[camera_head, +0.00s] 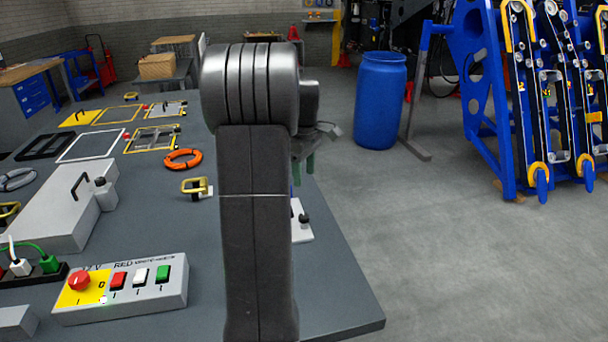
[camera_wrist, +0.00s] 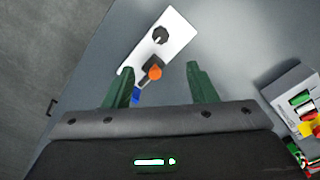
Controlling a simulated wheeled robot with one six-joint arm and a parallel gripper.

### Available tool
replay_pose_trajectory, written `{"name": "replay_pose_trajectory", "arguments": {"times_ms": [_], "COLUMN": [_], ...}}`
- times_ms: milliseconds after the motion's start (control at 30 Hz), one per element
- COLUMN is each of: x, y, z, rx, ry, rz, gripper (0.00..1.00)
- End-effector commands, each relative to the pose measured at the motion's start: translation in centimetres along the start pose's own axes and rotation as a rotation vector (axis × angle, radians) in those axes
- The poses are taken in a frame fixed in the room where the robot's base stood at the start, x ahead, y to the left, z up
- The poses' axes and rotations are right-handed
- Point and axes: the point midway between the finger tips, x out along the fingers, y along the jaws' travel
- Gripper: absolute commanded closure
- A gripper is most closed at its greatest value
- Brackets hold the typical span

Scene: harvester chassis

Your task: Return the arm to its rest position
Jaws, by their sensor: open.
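My arm stands upright in the middle of the head view and hides part of the table. My gripper (camera_wrist: 160,88) shows in the wrist view with its two green fingers spread apart and nothing between them. In the head view, green finger parts (camera_head: 304,163) show just right of my arm, above the table. Below the gripper, in the wrist view, a white plate (camera_wrist: 165,38) with a dark knob lies on the table.
The grey table (camera_head: 335,290) holds a button box (camera_head: 150,290), an orange ring (camera_head: 182,159), a yellow clamp-like part (camera_head: 196,187) and several frames. A blue barrel (camera_head: 380,100) and a blue rack (camera_head: 490,100) stand on the floor at right.

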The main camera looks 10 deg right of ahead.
Motion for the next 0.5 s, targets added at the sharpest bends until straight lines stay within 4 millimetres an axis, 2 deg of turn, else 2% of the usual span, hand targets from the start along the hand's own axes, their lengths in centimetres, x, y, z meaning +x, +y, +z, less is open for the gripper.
{"name": "replay_pose_trajectory", "arguments": {"times_ms": [267,367,500], "x": [0.8,2.1,4.8], "y": [0.0,-0.1,-0.1], "z": [0.0,0.0,0.1], "rx": [0.0,0.0,0.0], "ry": [-0.002,-0.002,-0.003], "rz": [-0.003,-0.003,-0.006], "gripper": [0.48,0.48,0.48]}}
